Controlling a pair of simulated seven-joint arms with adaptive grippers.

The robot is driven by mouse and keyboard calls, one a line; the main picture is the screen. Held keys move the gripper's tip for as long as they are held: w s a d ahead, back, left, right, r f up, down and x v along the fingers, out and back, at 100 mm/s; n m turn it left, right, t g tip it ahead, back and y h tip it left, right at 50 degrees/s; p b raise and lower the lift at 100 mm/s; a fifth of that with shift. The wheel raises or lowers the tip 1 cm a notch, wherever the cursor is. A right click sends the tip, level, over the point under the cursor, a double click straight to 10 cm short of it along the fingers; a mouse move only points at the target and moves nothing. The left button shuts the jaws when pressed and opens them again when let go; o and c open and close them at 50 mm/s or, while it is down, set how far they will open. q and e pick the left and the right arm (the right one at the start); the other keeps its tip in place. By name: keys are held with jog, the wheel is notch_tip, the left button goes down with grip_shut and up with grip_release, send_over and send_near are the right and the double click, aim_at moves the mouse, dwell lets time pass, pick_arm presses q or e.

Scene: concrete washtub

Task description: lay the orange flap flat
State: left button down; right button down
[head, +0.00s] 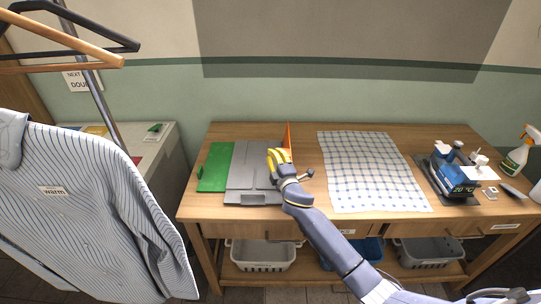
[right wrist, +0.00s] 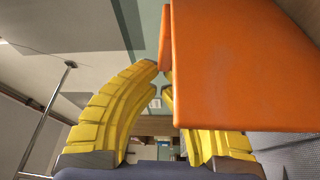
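The orange flap (head: 288,138) stands up, roughly upright, at the right side of the folding board's grey middle panel (head: 250,178). The board's green flap (head: 216,165) lies flat on the left. My right gripper (head: 274,156) is over the grey panel, just left of the orange flap. In the right wrist view the orange flap (right wrist: 235,65) fills the upper right and covers much of one yellow finger. My left gripper is not seen.
A checked cloth (head: 372,170) lies right of the board on the wooden table (head: 310,203). A blue iron (head: 452,178) and spray bottle (head: 519,152) are farther right. A hanging striped shirt (head: 95,205) takes up the left. Baskets sit below.

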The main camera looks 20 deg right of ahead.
jog(key=shift+d, duration=0.15)
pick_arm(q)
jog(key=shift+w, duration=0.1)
pick_arm(e)
jog(key=shift+s+d+r+m, duration=0.1)
jog(key=shift+s+d+m, duration=0.05)
jog(key=shift+d+m, duration=0.15)
